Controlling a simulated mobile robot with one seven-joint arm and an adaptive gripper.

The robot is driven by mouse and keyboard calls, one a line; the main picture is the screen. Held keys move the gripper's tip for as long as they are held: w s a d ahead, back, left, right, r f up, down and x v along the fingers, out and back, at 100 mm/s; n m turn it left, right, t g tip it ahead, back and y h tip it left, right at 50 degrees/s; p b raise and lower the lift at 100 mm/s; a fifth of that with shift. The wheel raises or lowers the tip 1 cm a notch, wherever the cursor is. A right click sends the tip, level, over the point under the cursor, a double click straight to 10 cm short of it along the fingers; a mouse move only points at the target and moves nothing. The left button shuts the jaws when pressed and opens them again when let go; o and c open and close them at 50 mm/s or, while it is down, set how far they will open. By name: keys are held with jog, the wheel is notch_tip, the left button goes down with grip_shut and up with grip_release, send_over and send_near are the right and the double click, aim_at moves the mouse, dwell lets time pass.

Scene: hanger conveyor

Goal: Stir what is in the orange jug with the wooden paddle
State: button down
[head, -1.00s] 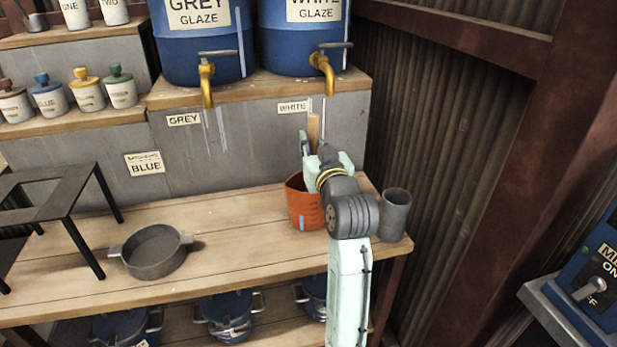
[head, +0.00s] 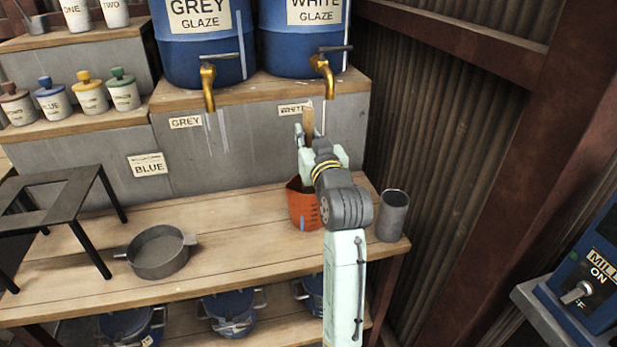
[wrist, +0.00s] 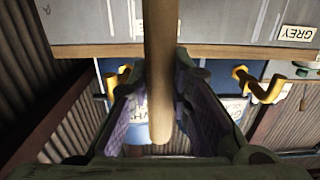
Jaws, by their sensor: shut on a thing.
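The orange jug (head: 303,210) stands upright on the wooden bench, partly hidden behind my arm. The wooden paddle (head: 308,121) rises upright above it, its handle between my fingers. My gripper (head: 307,139) is shut on the handle, above the jug. In the wrist view, the paddle (wrist: 160,75) runs between my gripper's two padded fingers (wrist: 160,105). The paddle's lower end and the jug's contents are hidden in the head view, so I cannot tell how deep the paddle reaches.
A grey cup (head: 393,215) stands close to the right of the jug. A grey two-handled pan (head: 160,252) and a dark metal stand (head: 75,195) are to the left. Brass taps (head: 322,72) on the blue glaze barrels hang above. Bench between pan and jug is clear.

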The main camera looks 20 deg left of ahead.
aim_at(308, 107)
notch_tip(308, 107, up, 8)
jog(key=p, duration=0.6)
jog(key=shift+r, duration=0.9)
dwell(0.5)
jog(key=shift+r, duration=2)
